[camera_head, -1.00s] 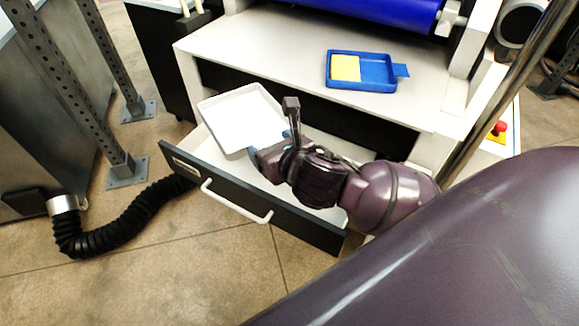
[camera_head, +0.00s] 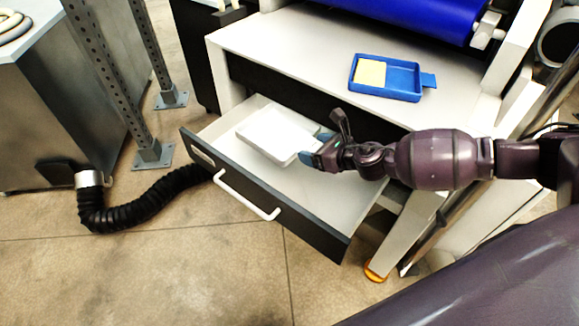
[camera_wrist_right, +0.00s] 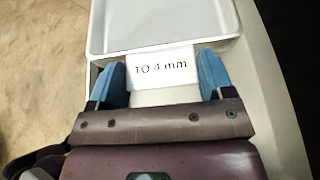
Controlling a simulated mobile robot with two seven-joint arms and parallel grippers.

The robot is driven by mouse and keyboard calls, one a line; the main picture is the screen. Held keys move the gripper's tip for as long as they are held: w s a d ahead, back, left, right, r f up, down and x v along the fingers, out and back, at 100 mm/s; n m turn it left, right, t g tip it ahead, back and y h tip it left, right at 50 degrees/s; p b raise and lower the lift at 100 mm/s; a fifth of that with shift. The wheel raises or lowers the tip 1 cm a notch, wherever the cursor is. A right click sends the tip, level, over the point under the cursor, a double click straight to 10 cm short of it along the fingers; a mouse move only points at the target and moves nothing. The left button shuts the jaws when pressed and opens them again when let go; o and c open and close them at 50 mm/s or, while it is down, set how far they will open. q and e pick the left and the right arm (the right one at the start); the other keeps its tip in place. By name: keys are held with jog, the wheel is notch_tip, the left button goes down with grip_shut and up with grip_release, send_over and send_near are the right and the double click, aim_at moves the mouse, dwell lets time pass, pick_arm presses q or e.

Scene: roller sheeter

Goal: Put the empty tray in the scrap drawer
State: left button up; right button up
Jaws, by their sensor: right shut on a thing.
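The white, empty tray (camera_head: 270,135) is within the outline of the open scrap drawer (camera_head: 318,190), at the drawer's back left. I cannot tell whether its underside touches the drawer floor. My right gripper (camera_head: 316,149) is shut on the tray's tab, at the tray's right corner. In the right wrist view the blue fingers (camera_wrist_right: 160,78) stand on both sides of the tab, which carries a label reading "TO 4 mm", and the tray (camera_wrist_right: 165,28) extends beyond it. My left gripper is not in view.
A blue tray (camera_head: 407,83) holding a yellow sheet (camera_head: 369,73) lies on the machine table under the blue roller (camera_head: 410,12). The drawer's dark front has a white handle (camera_head: 245,198). A black hose (camera_head: 150,212) lies on the floor at left.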

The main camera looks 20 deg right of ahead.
jog(key=f+b, duration=0.1)
jog(key=f, duration=0.2)
jog(key=d+f+b, duration=0.1)
jog(key=f+b, duration=0.1)
jog(key=f, duration=0.2)
jog(key=d+f+b, duration=0.1)
jog(key=f+b, duration=0.1)
jog(key=f, duration=0.2)
jog(key=shift+w+f, duration=0.1)
jog(key=shift+f, duration=0.15)
jog(key=shift+w, duration=0.1)
jog(key=shift+r+y, duration=0.25)
jog(key=shift+y, duration=0.05)
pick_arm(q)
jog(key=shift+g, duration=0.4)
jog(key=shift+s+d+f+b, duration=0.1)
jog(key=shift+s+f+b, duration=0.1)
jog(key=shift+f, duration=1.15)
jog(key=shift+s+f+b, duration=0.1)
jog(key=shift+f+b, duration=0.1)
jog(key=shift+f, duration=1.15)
pick_arm(e)
jog(key=shift+f, duration=0.7)
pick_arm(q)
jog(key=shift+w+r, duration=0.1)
pick_arm(e)
jog(key=o, duration=1.1)
jog(key=shift+c, duration=0.2)
